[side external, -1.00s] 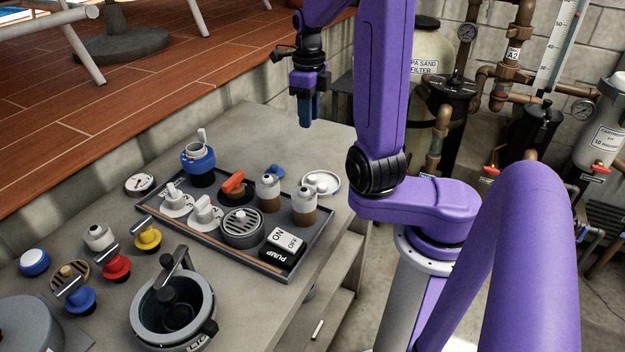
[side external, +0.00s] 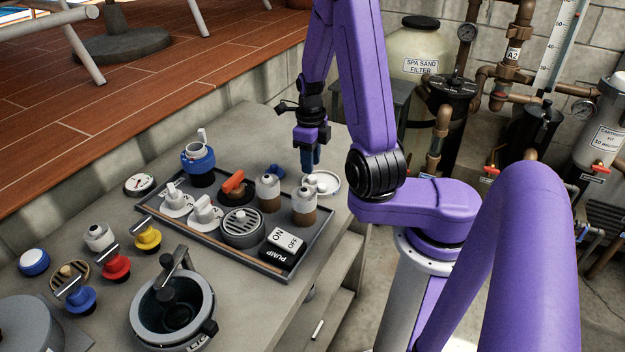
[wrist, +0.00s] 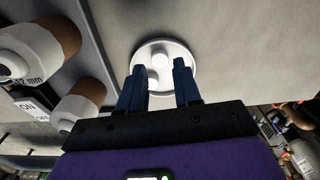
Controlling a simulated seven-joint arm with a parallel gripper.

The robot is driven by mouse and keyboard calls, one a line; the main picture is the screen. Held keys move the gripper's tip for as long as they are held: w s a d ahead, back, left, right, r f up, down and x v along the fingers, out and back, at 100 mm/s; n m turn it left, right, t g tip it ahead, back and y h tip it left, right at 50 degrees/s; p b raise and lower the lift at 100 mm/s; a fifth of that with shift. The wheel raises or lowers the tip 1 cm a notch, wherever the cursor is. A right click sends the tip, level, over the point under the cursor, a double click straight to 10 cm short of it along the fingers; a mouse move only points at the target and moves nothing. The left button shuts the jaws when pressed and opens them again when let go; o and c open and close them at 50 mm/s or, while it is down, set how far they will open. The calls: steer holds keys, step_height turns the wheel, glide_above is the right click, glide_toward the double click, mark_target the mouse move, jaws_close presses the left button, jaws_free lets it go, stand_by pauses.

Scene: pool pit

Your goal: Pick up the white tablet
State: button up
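Small white tablets lie in a round white dish (side external: 335,190) at the far right end of the counter, just beyond the tray. In the wrist view one white tablet (wrist: 160,60) sits in the dish (wrist: 182,48), with another pale round piece (wrist: 153,79) close by it. I cannot tell which one the task means. My gripper (side external: 310,166) points down over the dish's far left side, its blue fingers just above it. In the wrist view my gripper (wrist: 159,66) has its fingers apart, with the tablet between their tips in the picture. Nothing is held.
Bare counter (side external: 250,120) lies toward the back.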

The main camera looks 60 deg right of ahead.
mark_target(313, 177)
steer(key=f, duration=0.2)
steer(key=shift+s+f, duration=0.3)
steer(key=shift+f, duration=0.7)
jaws_close()
steer(key=shift+r, duration=0.15)
